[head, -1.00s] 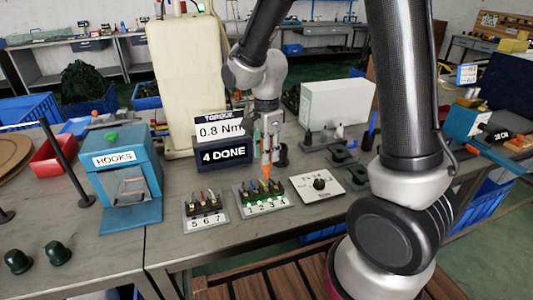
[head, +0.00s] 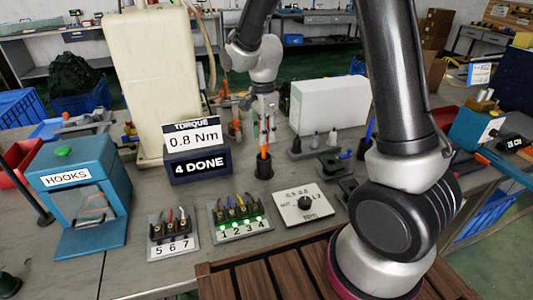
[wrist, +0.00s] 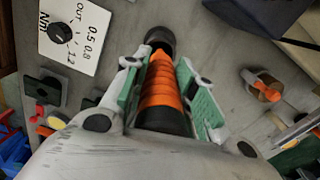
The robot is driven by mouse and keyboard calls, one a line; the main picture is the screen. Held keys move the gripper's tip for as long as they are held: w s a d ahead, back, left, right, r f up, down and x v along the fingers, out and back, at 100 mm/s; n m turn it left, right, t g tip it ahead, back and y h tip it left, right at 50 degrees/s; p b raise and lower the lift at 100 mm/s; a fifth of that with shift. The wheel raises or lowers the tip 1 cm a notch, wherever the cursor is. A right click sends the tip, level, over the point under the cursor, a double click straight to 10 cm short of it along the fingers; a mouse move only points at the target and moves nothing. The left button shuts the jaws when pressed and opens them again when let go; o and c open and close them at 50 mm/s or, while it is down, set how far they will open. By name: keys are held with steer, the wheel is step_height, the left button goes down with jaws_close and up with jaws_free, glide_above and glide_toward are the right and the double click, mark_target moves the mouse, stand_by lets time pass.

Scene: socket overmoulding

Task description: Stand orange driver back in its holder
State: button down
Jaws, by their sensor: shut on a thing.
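My gripper (head: 264,128) is shut on the orange driver (head: 263,151), which hangs upright, tip down. In the wrist view the driver's ribbed orange handle (wrist: 162,85) lies between the two green-padded fingers. The holder is a small black cup (head: 264,171) on the bench, directly below the driver in the head view. In the wrist view the dark round holder (wrist: 159,38) is in line with the driver's far end. The driver's lower end meets or overlaps the cup's mouth; I cannot tell how deep it is.
The torque display (head: 197,163) reads "4 DONE" and stands left of the holder. The dial plate (head: 304,204) and the terminal block marked 1 to 4 (head: 240,233) lie in front. Black fixtures (head: 333,166) stand to the right. A white box (head: 330,103) is behind.

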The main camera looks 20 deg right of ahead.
mark_target(264, 148)
steer(key=shift+f, duration=2.9)
steer(key=shift+f, duration=0.1)
steer(key=c, duration=1.1)
jaws_free()
steer(key=shift+c, duration=0.2)
step_height(264, 148, up, 12)
steer(key=shift+r, duration=0.2)
steer(key=s+d+r+n+t, duration=0.2)
steer(key=s+d+r+n, duration=0.4)
steer(key=s+d+r, duration=0.25)
steer(key=s+d+r+n+t, duration=0.1)
steer(key=s+d+r+n, duration=0.1)
steer(key=s, duration=0.5)
steer(key=s+d+r+n+t, duration=0.1)
steer(key=s+d+r+n, duration=0.1)
steer(key=s+d+n, duration=0.2)
steer(key=s+n, duration=0.3)
steer(key=s, duration=0.1)
steer(key=shift+s+d+r+n, duration=0.2)
steer(key=shift+s+n, duration=0.1)
